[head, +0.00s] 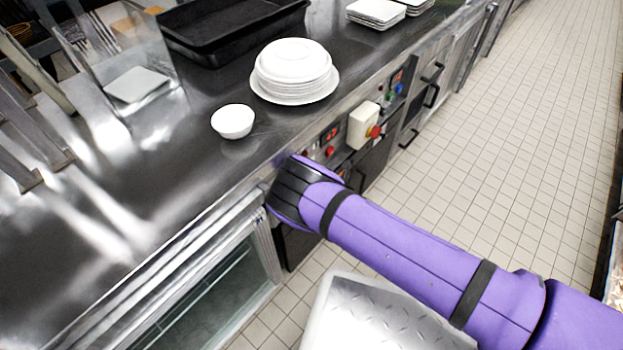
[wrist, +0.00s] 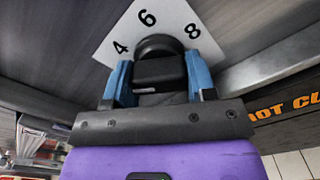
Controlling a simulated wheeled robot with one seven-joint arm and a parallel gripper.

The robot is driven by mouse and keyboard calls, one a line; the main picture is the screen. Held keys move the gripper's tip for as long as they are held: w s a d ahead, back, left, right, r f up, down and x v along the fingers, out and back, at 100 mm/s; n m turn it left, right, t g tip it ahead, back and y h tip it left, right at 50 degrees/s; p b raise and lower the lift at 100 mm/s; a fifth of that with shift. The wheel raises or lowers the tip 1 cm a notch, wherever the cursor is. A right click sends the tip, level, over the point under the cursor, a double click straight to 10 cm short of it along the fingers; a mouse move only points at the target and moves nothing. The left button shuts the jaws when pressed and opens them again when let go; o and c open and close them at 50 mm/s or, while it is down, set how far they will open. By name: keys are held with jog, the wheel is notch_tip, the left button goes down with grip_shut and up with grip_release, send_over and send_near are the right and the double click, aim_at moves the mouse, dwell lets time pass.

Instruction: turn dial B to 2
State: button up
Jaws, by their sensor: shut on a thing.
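In the wrist view a round black dial (wrist: 158,44) sits on a white plate (wrist: 118,32) that shows the numbers 4, 6 and 8. My gripper (wrist: 160,66) has its two blue fingers on either side of the dial's black knob and is shut on it. The dial's letter is not visible, and the numbers below 4, the pointer and the setting are hidden or out of view. In the head view the purple arm reaches the counter's front face, and its end hides the dial and my fingers.
The counter front carries red buttons (head: 330,151) and a pale box with a red knob (head: 374,132) just right of my arm. A stack of white plates (head: 294,66) and a white bowl (head: 233,121) stand on the steel counter (head: 150,190). The tiled floor (head: 500,150) is open to the right.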

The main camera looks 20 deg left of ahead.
jog(key=n, duration=0.6)
jog(key=shift+n, duration=0.3)
dwell(0.4)
jog(key=o, duration=0.9)
jog(key=shift+o, duration=0.2)
jog(key=shift+d, duration=0.1)
jog(key=v, duration=1)
jog(key=shift+s+d, duration=0.15)
jog(key=shift+d, duration=0.1)
